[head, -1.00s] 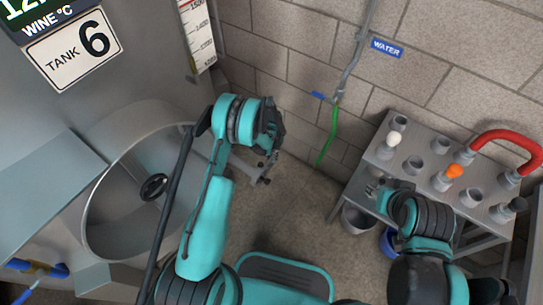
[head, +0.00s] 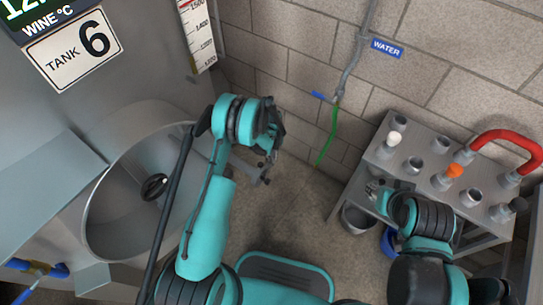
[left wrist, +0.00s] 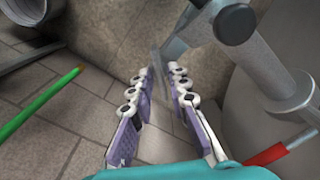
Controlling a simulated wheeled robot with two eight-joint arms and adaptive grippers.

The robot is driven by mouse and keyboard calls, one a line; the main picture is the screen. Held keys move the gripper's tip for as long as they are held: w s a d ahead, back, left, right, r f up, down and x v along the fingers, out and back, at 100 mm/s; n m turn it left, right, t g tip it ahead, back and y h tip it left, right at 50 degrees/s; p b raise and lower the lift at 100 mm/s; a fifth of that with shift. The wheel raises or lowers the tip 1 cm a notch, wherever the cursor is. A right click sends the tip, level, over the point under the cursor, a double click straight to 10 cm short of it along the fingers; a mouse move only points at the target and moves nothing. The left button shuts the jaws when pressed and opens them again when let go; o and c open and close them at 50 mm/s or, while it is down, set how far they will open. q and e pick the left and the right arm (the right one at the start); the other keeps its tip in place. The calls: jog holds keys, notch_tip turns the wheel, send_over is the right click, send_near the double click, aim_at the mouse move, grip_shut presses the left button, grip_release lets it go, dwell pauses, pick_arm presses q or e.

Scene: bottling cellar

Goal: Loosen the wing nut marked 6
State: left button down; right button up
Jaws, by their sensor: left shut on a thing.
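My left gripper (left wrist: 163,88) shows in the left wrist view with its two purple-padded fingers around a thin grey metal piece (left wrist: 157,62). This piece appears to be a wing of the wing nut; most of it is hidden, and I cannot read a number on it. The sign (head: 73,49) on the tank reads "TANK 6". My right gripper (head: 376,190) is by the rack at the right; its fingers are too small to judge.
The round tank opening (head: 122,220) has a black knob (head: 153,187) inside. A grey metal rod (left wrist: 265,65) stands close right of the left fingers. A green hose (head: 328,140) hangs on the wall.

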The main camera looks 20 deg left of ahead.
pick_arm(q)
jog(key=n, duration=0.4)
jog(key=shift+n, duration=1.9)
jog(key=shift+s, duration=0.1)
jog(key=c, duration=1.4)
grip_release()
jog(key=shift+f, duration=0.1)
notch_tip(320, 180, up, 12)
